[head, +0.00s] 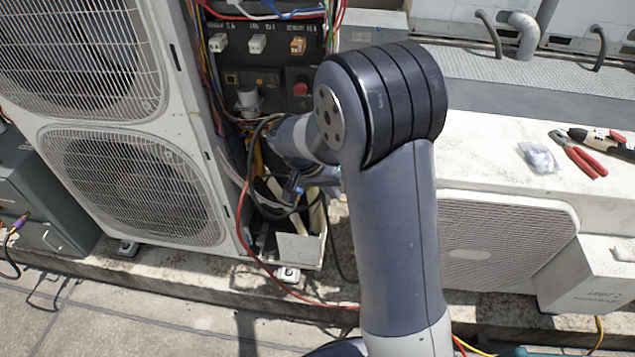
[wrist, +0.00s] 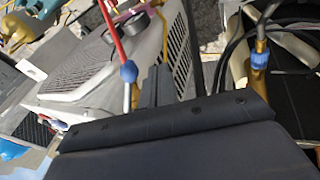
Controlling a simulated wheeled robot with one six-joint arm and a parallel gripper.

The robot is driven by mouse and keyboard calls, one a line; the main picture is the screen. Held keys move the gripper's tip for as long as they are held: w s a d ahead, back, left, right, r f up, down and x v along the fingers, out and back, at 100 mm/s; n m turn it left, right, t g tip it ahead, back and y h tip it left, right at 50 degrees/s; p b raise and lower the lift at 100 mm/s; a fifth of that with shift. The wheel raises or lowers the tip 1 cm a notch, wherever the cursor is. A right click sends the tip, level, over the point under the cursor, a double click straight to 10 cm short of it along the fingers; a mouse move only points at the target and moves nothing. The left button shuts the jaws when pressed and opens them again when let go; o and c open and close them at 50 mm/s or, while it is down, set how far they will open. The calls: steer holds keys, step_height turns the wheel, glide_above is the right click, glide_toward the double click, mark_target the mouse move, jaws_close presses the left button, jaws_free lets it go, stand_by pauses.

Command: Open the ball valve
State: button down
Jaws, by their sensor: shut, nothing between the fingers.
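No part can be picked out with certainty as the ball valve. In the wrist view a brass fitting with a blue band (wrist: 259,60) stands at the right among dark hoses. A red rod or hose with a blue knob-like part (wrist: 128,72) and a pale lower end is at the upper left. My gripper (wrist: 158,82) is shut and empty, its dark fingers just right of that blue part in the picture; whether they touch it I cannot tell. In the head view my arm hides most of the gripper in front of the open condenser cabinet.
The open electrical panel (head: 265,50) has loose wires, and a red cable (head: 262,262) hangs below it. The fan condenser (head: 130,185) stands at left. Red pliers (head: 578,155) and a clear bag (head: 539,157) lie on the white unit (head: 490,133) at right.

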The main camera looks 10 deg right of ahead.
steer(key=shift+s+d, duration=0.35)
steer(key=shift+d, duration=0.45)
steer(key=shift+s+d+f+n+b, duration=0.1)
steer(key=shift+s+f+n+b, duration=0.05)
steer(key=shift+n+b, duration=0.2)
steer(key=shift+s+f+h, duration=0.1)
steer(key=shift+h, duration=0.2)
steer(key=shift+s+d+f+n+t+h+b, duration=0.2)
steer(key=shift+s+d+n+t+h+b, duration=0.25)
steer(key=shift+n+b, duration=0.45)
steer(key=shift+s+d+f+n+t+h+b, duration=0.2)
steer(key=shift+s+d+n+t+h+b, duration=0.25)
steer(key=shift+n+b, duration=0.5)
steer(key=shift+s+d+f+n+t+h+b, duration=0.25)
steer(key=shift+d+n+h+b, duration=0.4)
steer(key=shift+b, duration=0.4)
steer(key=shift+a, duration=0.1)
